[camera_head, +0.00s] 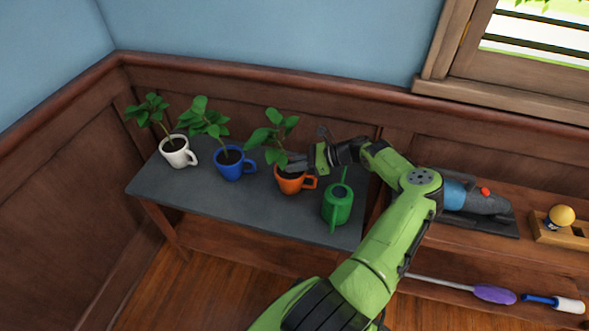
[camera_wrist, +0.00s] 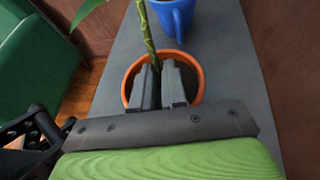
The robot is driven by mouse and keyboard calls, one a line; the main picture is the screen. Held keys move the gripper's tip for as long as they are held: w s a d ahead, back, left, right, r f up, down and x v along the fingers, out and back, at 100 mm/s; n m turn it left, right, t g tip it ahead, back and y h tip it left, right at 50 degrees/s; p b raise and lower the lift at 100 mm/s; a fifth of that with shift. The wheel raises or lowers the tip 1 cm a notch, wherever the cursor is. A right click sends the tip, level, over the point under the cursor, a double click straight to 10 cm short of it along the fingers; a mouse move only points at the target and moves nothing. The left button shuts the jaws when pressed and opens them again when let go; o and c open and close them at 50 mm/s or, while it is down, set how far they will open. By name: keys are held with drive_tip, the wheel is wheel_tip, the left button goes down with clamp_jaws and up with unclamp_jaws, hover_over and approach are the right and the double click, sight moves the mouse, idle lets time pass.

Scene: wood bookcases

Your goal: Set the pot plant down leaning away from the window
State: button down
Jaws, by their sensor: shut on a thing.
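The pot plant in the orange mug-like pot (camera_head: 290,184) is at the grey table top, between a blue potted plant and a green watering can. Its stem and leaves (camera_head: 272,134) tilt left, away from the window (camera_head: 530,45) at upper right. My gripper (camera_head: 290,163) reaches in from the right, over the orange rim. In the wrist view, my gripper (camera_wrist: 158,66) is shut on the plant's stem (camera_wrist: 147,30) inside the orange pot (camera_wrist: 195,68). I cannot tell whether the pot's base touches the table.
A blue pot (camera_head: 232,165) and a white pot (camera_head: 176,152) with left-leaning plants stand left on the grey table (camera_head: 215,190). The green watering can (camera_head: 337,206) stands close at right.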

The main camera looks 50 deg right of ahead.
drive_tip(key=c, duration=1.2)
unclamp_jaws()
drive_tip(key=shift+o, duration=0.2)
drive_tip(key=p+v, duration=0.3)
drive_tip(key=v, duration=0.9)
drive_tip(key=w+a+r+n+g+h, duration=0.25)
drive_tip(key=a+r+n, duration=0.2)
drive_tip(key=a, duration=0.25)
drive_tip(key=w+a+r+n+g+h, duration=0.1)
drive_tip(key=w+a+r+n+g, duration=0.3)
drive_tip(key=a, duration=0.4)
drive_tip(key=w+a+r+n+g+h, duration=0.1)
drive_tip(key=a+r+n+g, duration=0.3)
drive_tip(key=a+n, duration=0.25)
drive_tip(key=s+a+r+n+t+h, duration=0.1)
drive_tip(key=s+a+r+n+h, duration=0.1)
drive_tip(key=s+a+r+n, duration=0.3)
drive_tip(key=s+a+r+n+h, duration=0.2)
drive_tip(key=a+r+h, duration=0.15)
drive_tip(key=a, duration=0.35)
drive_tip(key=s+a+r+n+t, duration=0.1)
drive_tip(key=s+a+n+t, duration=0.1)
drive_tip(key=s, duration=0.4)
drive_tip(key=s+a+r+n+t+y, duration=0.1)
drive_tip(key=s+a+r+n+t, duration=0.1)
drive_tip(key=s, duration=0.4)
drive_tip(key=a+n, duration=0.1)
drive_tip(key=n, duration=0.1)
drive_tip(key=shift+a+n, duration=0.35)
drive_tip(key=shift+n, duration=0.05)
